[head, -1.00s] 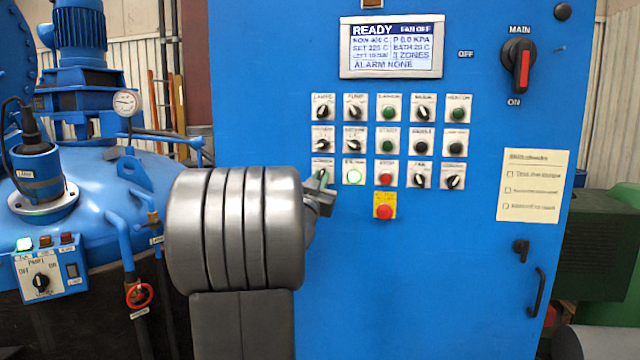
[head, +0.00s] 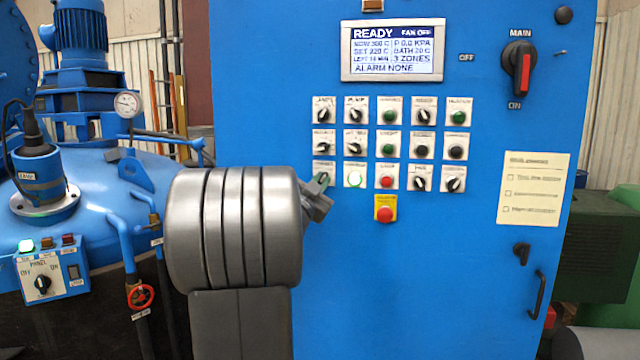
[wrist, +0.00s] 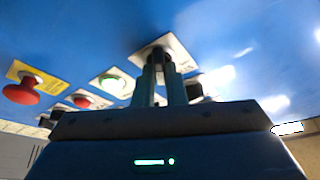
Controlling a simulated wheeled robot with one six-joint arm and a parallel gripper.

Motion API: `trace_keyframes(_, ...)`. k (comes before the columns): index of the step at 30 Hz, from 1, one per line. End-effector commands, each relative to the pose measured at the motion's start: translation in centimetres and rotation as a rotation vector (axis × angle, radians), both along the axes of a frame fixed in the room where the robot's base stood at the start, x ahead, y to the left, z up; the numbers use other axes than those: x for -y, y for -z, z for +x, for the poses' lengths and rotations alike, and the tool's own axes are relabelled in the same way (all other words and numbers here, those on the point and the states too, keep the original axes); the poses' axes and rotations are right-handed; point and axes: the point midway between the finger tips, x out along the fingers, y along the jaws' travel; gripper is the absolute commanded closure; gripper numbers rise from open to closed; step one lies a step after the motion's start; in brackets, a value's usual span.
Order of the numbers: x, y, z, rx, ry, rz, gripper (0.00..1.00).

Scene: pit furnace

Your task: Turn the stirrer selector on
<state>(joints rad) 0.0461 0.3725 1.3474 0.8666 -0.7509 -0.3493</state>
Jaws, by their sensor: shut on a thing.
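The selector plate (head: 324,168) at the left end of the lowest control row is partly covered by my gripper. Its label is too blurred to read for certain. My gripper (head: 321,181) is right at this selector, mostly behind my own grey arm. In the wrist view, my gripper's two fingers (wrist: 165,76) are closed around the small knob of a pale plate (wrist: 179,48). The fingers hide most of the knob, so I cannot tell its pointing direction.
A lit green-ringed button (head: 354,175) sits just right of the selector. A red button (head: 386,176) and a red emergency stop on yellow (head: 385,208) are close by. The display (head: 392,49) reads READY, FAN OFF, ALARM NONE. Open air lies before the cabinet's right side.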

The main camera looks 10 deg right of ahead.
Motion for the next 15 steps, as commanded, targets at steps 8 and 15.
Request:
trace_keyframes(8, 0.01, 0.02, 0.00, 0.001, 0.000, 0.001, 0.67)
trace_keyframes(15, -0.05, 0.04, -0.09, 0.000, 0.000, 0.000, 0.67)
